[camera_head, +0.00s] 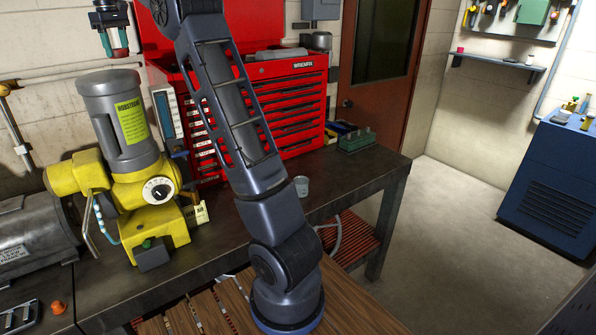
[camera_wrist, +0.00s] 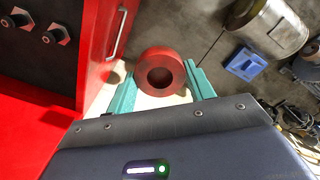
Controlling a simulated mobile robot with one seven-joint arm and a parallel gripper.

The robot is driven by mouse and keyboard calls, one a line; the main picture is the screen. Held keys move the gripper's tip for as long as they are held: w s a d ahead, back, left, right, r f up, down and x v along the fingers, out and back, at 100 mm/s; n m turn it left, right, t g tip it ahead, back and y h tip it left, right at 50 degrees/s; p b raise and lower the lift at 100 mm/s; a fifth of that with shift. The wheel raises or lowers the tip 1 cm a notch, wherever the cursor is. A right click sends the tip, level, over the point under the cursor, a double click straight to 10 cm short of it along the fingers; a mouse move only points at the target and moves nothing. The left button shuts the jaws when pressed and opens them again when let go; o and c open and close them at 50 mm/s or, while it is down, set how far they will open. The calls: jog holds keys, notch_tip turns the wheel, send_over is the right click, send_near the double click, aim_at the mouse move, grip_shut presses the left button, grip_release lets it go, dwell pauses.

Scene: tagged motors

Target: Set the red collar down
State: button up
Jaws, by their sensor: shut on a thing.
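The red collar (camera_wrist: 162,54) is a thick ring with a round dark hole. In the wrist view it sits between the two teal fingers of my gripper (camera_wrist: 160,88), which is shut on it. In the head view my gripper (camera_head: 113,50) hangs at the top left, above the grey and yellow motor (camera_head: 113,105). A little red shows between its fingers there, and the collar is too small to make out well. The collar is held up in the air, apart from the bench (camera_head: 235,250).
A red tool chest (camera_head: 300,95) stands at the back of the bench, behind my arm. A grey cylindrical motor (camera_head: 35,240) lies at the left. A small cup (camera_head: 301,186) and a green box (camera_head: 357,140) stand at the right. The bench between cup and green box looks clear.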

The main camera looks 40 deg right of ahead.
jog(key=s+d+m, duration=0.2)
jog(key=s+d, duration=0.1)
jog(key=d, duration=0.8)
jog(key=s+d+m, duration=0.2)
jog(key=s+d, duration=0.1)
jog(key=d, duration=0.9)
jog(key=s+d+m, duration=0.2)
jog(key=s+d, duration=0.2)
jog(key=d, duration=0.8)
jog(key=shift+d+f, duration=0.25)
jog(key=shift+f, duration=0.05)
jog(key=s+d+m, duration=0.3)
jog(key=s+d, duration=0.6)
jog(key=d, duration=0.2)
jog(key=m, duration=0.3)
send_over(315, 177)
notch_tip(315, 177, down, 3)
notch_tip(315, 177, down, 46)
jog(key=shift+d+r, duration=0.1)
jog(key=shift+f, duration=0.2)
jog(key=o, duration=0.8)
jog(key=shift+f, duration=0.1)
jog(key=shift+c, duration=0.2)
jog(key=o, duration=0.4)
jog(key=shift+o, duration=0.2)
